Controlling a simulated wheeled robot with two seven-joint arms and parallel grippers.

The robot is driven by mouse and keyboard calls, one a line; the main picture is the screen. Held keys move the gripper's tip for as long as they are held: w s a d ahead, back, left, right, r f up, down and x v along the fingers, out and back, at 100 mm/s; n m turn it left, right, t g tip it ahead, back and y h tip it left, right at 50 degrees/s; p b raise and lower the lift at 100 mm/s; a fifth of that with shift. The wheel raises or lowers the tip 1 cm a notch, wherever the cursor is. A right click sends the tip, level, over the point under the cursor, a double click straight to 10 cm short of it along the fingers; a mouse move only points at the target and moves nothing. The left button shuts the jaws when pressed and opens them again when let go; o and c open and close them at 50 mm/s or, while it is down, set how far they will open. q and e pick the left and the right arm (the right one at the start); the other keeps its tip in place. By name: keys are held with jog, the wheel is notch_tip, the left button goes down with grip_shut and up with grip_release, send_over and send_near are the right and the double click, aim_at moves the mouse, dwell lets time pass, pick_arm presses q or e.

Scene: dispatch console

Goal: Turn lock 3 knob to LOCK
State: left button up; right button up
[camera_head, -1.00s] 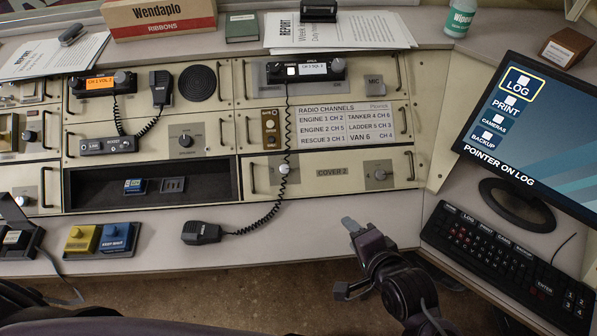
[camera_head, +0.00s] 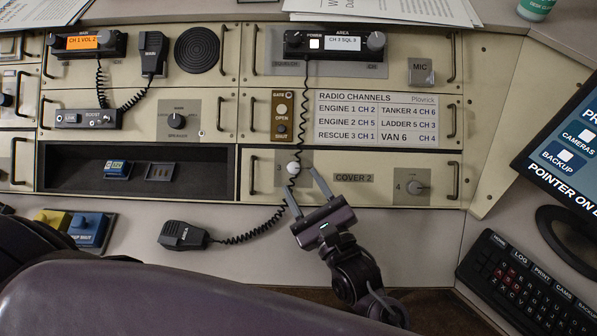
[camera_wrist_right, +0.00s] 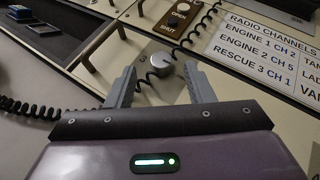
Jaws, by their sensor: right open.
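The lock 3 knob (camera_head: 293,168) is a small pale round knob on the cream panel beside a "3". It also shows in the right wrist view (camera_wrist_right: 160,65). A coiled black cord hangs across it, and its pointer and LOCK marking cannot be made out. My right gripper (camera_head: 301,180) is open and empty, with its two grey fingers pointing at the knob. In the right wrist view the knob appears between the fingertips (camera_wrist_right: 160,76), a little beyond them; contact cannot be told. My left gripper is not in view.
The coiled cord (camera_head: 250,233) runs down to a black handset (camera_head: 183,236) on the desk. A second knob marked 4 (camera_head: 416,187) sits right of the COVER 2 label. A brown GATE switch plate (camera_head: 282,115) is above the knob. A keyboard (camera_head: 525,285) lies at right.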

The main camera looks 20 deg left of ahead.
aim_at(294, 170)
jog(key=shift+x, duration=1.75)
jog(key=shift+c, duration=0.3)
